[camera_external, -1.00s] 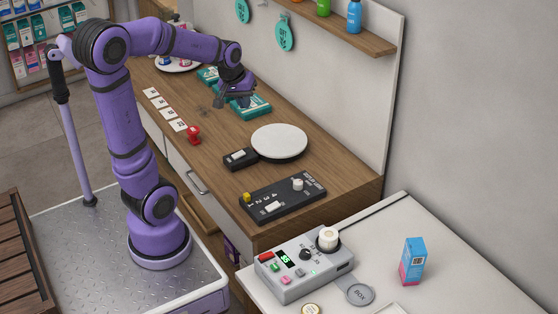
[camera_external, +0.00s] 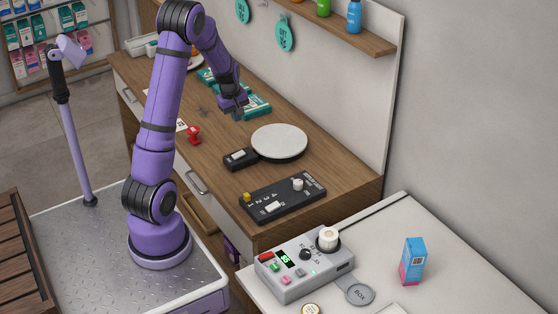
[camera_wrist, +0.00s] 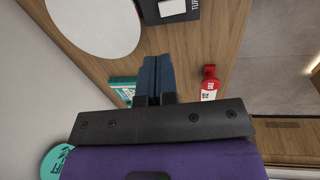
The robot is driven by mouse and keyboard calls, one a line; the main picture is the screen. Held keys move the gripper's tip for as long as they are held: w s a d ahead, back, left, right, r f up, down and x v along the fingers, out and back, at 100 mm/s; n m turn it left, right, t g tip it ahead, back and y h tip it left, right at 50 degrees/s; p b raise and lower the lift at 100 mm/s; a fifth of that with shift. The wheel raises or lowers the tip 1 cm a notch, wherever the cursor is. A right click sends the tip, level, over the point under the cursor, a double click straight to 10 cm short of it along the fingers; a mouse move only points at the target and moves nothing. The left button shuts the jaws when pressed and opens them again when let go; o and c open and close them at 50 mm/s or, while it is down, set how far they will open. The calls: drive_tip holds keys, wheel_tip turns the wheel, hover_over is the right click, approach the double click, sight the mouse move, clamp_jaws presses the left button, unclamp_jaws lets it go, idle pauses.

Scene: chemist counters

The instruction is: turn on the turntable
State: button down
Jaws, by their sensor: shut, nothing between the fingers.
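The turntable is a white round plate (camera_external: 279,141) on the wooden counter, with a black switch box (camera_external: 241,158) joined at its left front. The box has a white rocker or label on top. In the wrist view the plate (camera_wrist: 95,22) shows at upper left and the black box (camera_wrist: 168,10) at the top, partly cut off. My gripper (camera_external: 238,114) is shut and empty. It is above the counter, behind and left of the turntable, apart from it. In the wrist view its fingertips (camera_wrist: 155,62) are together, pointing toward the box.
A red item (camera_external: 194,134) stands left of the turntable. Teal boxes (camera_external: 256,106) lie behind it. A black panel with a slider and knobs (camera_external: 283,197) is in front. A grey control unit (camera_external: 302,268) and a blue-pink carton (camera_external: 412,262) stand on the white counter.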

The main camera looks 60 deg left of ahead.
sight(242, 152)
drive_tip(key=shift+a+f, duration=0.55)
drive_tip(key=shift+f, duration=0.05)
drive_tip(key=shift+f, duration=0.1)
drive_tip(key=f, duration=0.4)
drive_tip(key=w+f, duration=0.1)
drive_tip(key=f, duration=0.4)
drive_tip(key=w+f, duration=0.1)
drive_tip(key=f, duration=0.3)
drive_tip(key=shift+f, duration=0.35)
